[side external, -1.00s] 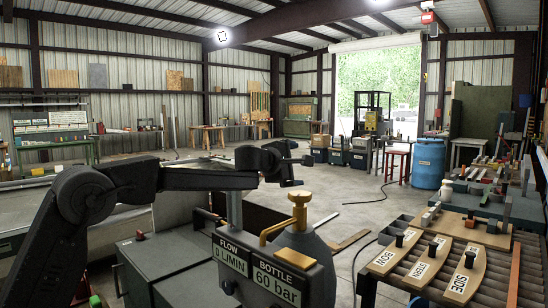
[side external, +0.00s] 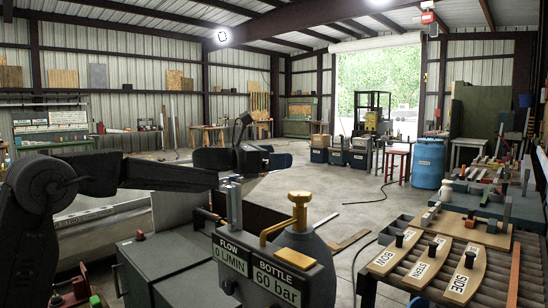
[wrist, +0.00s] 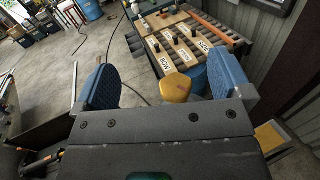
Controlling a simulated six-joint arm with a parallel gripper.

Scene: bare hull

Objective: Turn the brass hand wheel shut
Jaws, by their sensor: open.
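The brass hand wheel (side external: 300,197) is a yellow-gold knob on a short stem above the grey bottle (side external: 306,240). In the wrist view the wheel (wrist: 175,87) shows between the finger pads, with a gap on both sides. My gripper (side external: 283,161) is above the wheel and a little left of it in the side view, apart from it. In the wrist view its blue fingers (wrist: 165,82) are spread wide and hold nothing. The gripper body hides the lower part of the wheel and the bottle there.
A sign plate (side external: 262,272) reading FLOW 0 L/MIN and BOTTLE 60 bar stands before the bottle. A brass bar and an upright grey post (side external: 233,208) are left of the wheel. A rack with BOW, STERN and SIDE plates (side external: 427,262) stands at right. Open floor lies behind.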

